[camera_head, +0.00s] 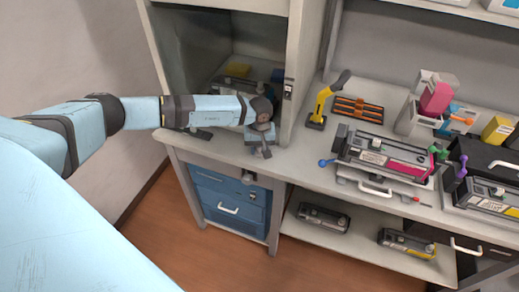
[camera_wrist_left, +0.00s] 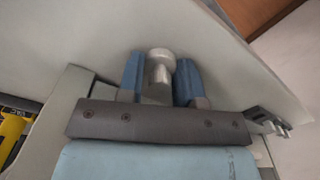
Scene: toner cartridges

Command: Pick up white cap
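My left gripper (camera_head: 262,150) points down at the left part of the counter, in front of the open cabinet. In the left wrist view its two blue fingers (camera_wrist_left: 160,80) stand on either side of a pale cap (camera_wrist_left: 161,55) with a wide round top and a narrower body. I cannot tell whether the fingers touch it. The gripper hides this spot in the head view, where I cannot make out the cap. My right gripper is not in view.
The cabinet post (camera_head: 296,70) rises close to the right of my left gripper. A yellow tool (camera_head: 320,105) stands beyond it. Toner cartridges (camera_head: 380,157) lie further right, and others rest on the lower shelf (camera_head: 365,252). Blue drawers (camera_head: 230,195) are below the counter.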

